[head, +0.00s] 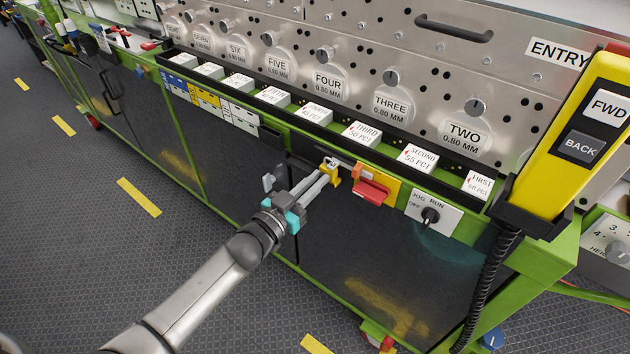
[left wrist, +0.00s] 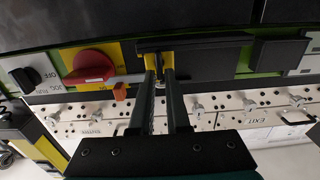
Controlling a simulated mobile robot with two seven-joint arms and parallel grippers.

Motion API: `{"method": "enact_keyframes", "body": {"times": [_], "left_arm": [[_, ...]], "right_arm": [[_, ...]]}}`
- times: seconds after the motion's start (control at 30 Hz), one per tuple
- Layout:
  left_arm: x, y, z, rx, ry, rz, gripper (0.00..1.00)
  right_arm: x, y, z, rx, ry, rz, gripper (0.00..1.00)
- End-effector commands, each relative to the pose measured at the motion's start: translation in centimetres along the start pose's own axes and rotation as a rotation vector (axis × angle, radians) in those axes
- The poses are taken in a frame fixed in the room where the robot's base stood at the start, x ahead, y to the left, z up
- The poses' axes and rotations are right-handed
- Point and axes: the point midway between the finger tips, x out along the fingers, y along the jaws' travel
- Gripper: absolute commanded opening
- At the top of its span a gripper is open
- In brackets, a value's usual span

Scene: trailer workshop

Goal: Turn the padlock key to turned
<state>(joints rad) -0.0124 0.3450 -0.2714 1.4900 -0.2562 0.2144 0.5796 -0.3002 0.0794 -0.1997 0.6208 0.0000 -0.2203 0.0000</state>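A small yellow padlock (head: 334,176) with a pale metal part on top hangs at the green cabinet's front rail, left of a red rotary handle (head: 371,190). My left gripper (head: 325,176) reaches up to it from the lower left, fingertips at the padlock. In the left wrist view, the fingers (left wrist: 160,76) stand close together with a narrow gap, and the yellow of the padlock (left wrist: 158,60) shows just past their tips. The key cannot be made out; the fingertips may hide it. Whether they grip it cannot be told. My right gripper is not in view.
The red handle's yellow plate (head: 391,187) sits close right of the gripper. A JOG/RUN/OFF switch (head: 431,214) lies further right. A yellow pendant (head: 570,140) with a black coiled cord (head: 487,290) hangs at the right. A ledge with white labelled boxes (head: 362,134) runs above. The floor at left is clear.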

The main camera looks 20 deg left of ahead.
Motion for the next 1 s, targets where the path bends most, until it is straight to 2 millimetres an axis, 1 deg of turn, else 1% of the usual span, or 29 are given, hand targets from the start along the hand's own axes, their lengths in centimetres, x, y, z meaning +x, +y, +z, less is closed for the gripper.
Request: {"method": "enact_keyframes", "body": {"times": [0.03, 0.1, 0.7, 0.87, 1.0], "left_arm": [[-0.01, 0.00, 0.00, 0.000, 0.000, 0.000, 0.07], [-0.02, 0.00, 0.00, 0.000, 0.000, 0.000, 0.00], [-0.02, 0.01, 0.00, 0.011, 0.000, 0.000, 0.00], [-0.02, 0.09, -0.01, 0.058, 0.000, -0.001, 0.00], [-0.02, 0.20, -0.04, 0.139, 0.000, -0.001, 0.00]], "right_arm": [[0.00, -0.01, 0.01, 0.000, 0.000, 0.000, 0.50], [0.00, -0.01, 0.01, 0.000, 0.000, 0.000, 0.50], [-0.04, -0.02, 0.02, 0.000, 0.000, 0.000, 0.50], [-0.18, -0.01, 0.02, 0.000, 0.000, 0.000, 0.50], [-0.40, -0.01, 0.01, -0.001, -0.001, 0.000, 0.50]]}}
